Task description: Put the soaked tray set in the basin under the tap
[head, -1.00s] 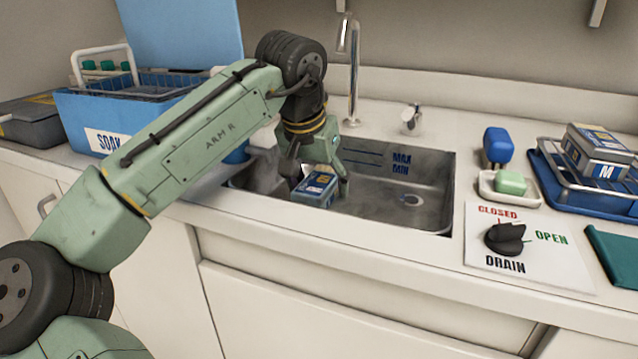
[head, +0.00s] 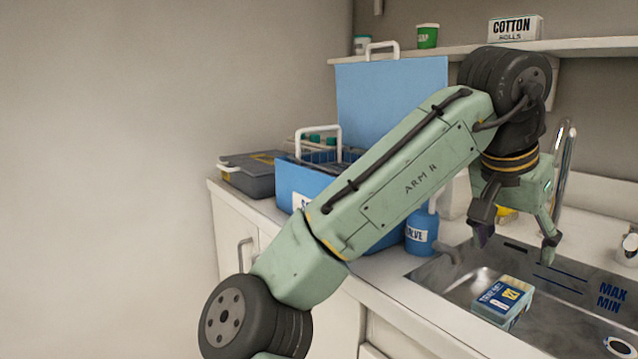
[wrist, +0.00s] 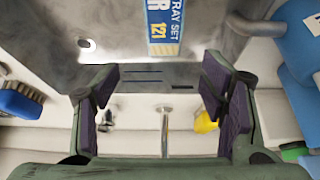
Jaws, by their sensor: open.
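The tray set (head: 503,302), a small box with a blue and yellow label, lies in the steel basin (head: 470,290) on its left side. In the wrist view, its label (wrist: 165,28) shows at the top edge, reading "TRAY SET" and "121". My gripper (head: 516,247) is open and empty above the tray set, apart from it. In the wrist view, both fingers (wrist: 158,92) stand wide with nothing between them. The tap (head: 565,165) rises behind the basin, partly hidden by my gripper. It also shows in the wrist view (wrist: 165,130).
A blue soak bin (head: 291,187) with its lid raised stands left of the basin, with a white-handled basket in it. A blue bottle (head: 422,232) stands by the basin's left edge. A grey case (head: 247,178) is farther left. A shelf (head: 440,50) runs above.

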